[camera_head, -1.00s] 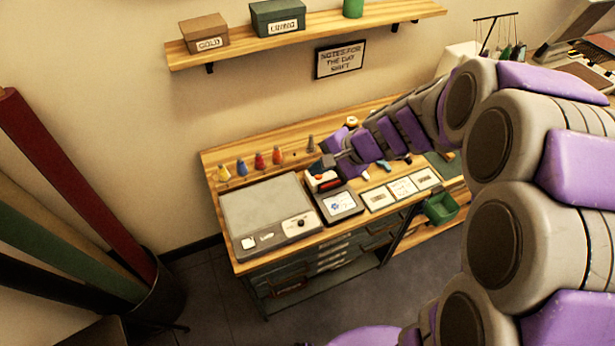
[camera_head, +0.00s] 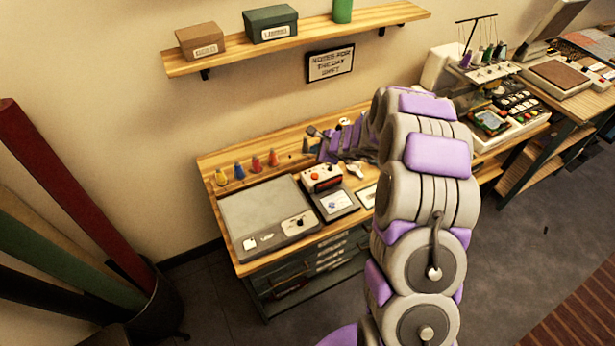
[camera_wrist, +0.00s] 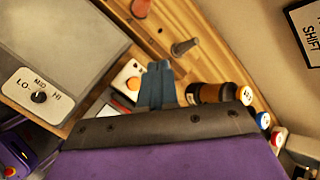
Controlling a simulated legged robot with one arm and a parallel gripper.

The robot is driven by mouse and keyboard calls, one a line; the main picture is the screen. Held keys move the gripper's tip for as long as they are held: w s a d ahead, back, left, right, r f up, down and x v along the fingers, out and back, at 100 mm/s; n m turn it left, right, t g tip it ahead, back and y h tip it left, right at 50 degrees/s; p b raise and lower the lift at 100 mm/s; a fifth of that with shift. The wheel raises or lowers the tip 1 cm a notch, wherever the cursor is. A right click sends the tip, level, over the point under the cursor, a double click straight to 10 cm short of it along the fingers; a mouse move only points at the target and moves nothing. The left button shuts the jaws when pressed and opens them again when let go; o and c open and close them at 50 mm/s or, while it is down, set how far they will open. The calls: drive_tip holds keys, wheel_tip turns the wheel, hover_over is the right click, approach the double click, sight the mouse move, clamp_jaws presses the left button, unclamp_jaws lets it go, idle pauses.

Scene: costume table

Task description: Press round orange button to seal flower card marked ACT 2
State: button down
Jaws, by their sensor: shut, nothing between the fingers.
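The sealing device (camera_head: 322,184) stands on the wooden bench, right of a grey flat press. Its round orange button (camera_head: 313,176) is on the light top and also shows in the wrist view (camera_wrist: 133,84), just left of my fingers. A white card with a blue flower (camera_head: 334,203) lies in the device's dark tray; its lettering is too small to read. My gripper (camera_head: 313,132) is shut and empty, behind and above the device, apart from the button. In the wrist view its blue-grey fingers (camera_wrist: 157,82) point toward the bench's back.
The grey press (camera_head: 262,212) has a knob panel (camera_wrist: 40,95). Several coloured cones (camera_head: 256,164) line the bench's back, and thread spools (camera_wrist: 222,94) lie right of my fingers. Another card (camera_head: 368,196) is partly hidden by my arm. A shelf (camera_head: 300,35) hangs above.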

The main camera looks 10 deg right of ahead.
drive_tip(key=shift+f, duration=0.3)
drive_tip(key=shift+d, duration=0.1)
drive_tip(key=b, duration=0.5)
hover_over(316, 177)
wheel_tip(316, 177, down, 7)
drive_tip(key=shift+f, duration=0.1)
drive_tip(key=shift+f+b, duration=0.8)
drive_tip(key=shift+b, duration=0.3)
drive_tip(key=shift+f+b, duration=0.75)
drive_tip(key=shift+b, duration=0.3)
idle(1.6)
drive_tip(key=shift+r, duration=0.1)
drive_tip(key=shift+r+p, duration=0.6)
drive_tip(key=shift+r, duration=0.15)
